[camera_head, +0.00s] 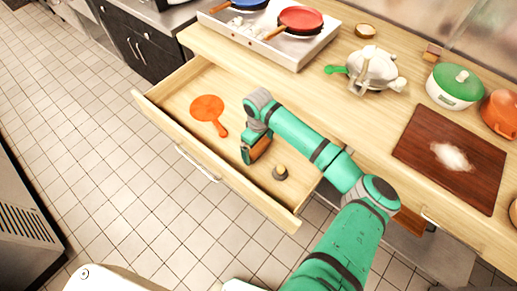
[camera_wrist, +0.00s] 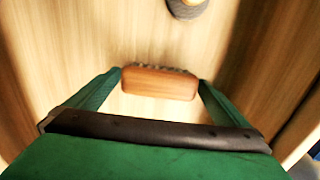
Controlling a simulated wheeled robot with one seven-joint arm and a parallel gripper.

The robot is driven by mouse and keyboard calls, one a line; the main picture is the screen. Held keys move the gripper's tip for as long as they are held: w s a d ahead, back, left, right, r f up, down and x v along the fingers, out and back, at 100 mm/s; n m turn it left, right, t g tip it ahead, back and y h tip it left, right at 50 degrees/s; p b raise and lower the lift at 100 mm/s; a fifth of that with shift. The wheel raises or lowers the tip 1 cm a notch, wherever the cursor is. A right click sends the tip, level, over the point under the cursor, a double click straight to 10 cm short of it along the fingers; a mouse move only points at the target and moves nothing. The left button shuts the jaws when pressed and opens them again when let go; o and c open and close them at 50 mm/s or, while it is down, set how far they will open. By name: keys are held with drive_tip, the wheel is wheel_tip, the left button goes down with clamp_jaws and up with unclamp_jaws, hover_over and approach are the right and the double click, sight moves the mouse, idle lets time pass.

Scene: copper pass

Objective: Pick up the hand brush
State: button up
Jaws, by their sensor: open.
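The hand brush (camera_wrist: 160,83) has a reddish-brown wooden body, with a dark bristly edge along its far side. In the wrist view it lies between the two green fingers of my gripper (camera_wrist: 159,79), with a finger near each end. The fingers are open, and I cannot tell whether either touches it. In the head view my gripper (camera_head: 250,158) points down into the open drawer, and a brown part of the brush (camera_head: 261,147) shows beside it. The rest of the brush is hidden by the gripper and arm.
The open wooden drawer (camera_head: 172,130) also holds an orange paddle-shaped utensil (camera_head: 208,110) at left and a small round dark item with a wooden top (camera_head: 280,173), near the gripper. The counter above carries a stove, pots and a dark board (camera_head: 420,138).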

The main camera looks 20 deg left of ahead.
sight(258, 146)
drive_tip(key=shift+c, duration=0.6)
drive_tip(key=c, duration=0.8)
drive_tip(key=shift+o, duration=0.2)
drive_tip(key=shift+r, duration=0.1)
wheel_tip(258, 146, up, 10)
drive_tip(key=shift+f, duration=0.1)
drive_tip(key=shift+o, duration=0.8)
